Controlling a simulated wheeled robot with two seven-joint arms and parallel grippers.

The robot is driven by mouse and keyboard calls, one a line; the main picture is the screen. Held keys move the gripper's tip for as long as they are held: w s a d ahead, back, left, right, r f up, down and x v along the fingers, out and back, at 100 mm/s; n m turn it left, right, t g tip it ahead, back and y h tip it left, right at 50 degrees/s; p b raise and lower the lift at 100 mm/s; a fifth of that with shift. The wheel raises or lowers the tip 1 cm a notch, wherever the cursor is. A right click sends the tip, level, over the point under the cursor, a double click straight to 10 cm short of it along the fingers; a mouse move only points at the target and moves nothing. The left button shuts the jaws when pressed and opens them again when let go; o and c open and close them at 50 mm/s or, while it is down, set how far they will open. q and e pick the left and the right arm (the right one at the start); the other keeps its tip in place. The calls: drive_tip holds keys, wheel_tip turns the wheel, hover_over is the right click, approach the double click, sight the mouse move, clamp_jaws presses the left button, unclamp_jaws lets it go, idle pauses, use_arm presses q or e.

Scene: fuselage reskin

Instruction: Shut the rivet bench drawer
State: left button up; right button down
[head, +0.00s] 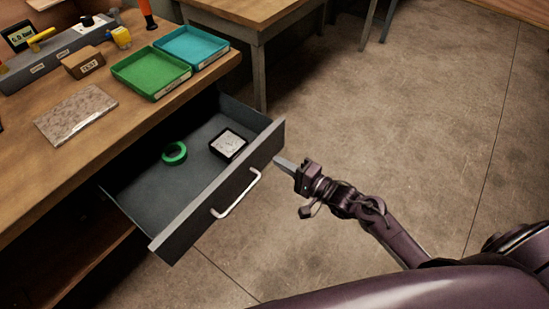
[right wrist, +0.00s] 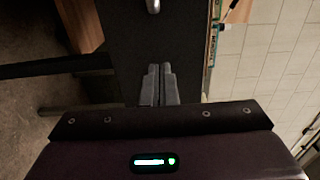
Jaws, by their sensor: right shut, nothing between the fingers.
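The bench drawer (head: 165,204) stands pulled out from under the wooden bench, its dark front facing right. It has a pale curved handle (head: 237,194). Inside lie a green tape ring (head: 174,153) and a small dark square box with a pale top (head: 228,144). My right gripper (head: 280,162) is shut and empty, its fingertips close to the far right end of the drawer front; I cannot tell if they touch. In the right wrist view the shut fingers (right wrist: 158,84) point at the dark drawer front (right wrist: 135,45), with the handle end (right wrist: 153,6) at the top. My left gripper is not in view.
The wooden bench top (head: 125,133) carries a green tray (head: 150,73), a blue tray (head: 191,46), a metal plate (head: 75,114) and a small box (head: 83,62). Another wooden table (head: 250,10) stands behind. The floor (head: 400,100) to the right is clear.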

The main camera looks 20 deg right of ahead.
drive_tip(key=x, duration=0.2)
drive_tip(key=shift+w+a, duration=0.15)
drive_tip(key=shift+w, duration=0.1)
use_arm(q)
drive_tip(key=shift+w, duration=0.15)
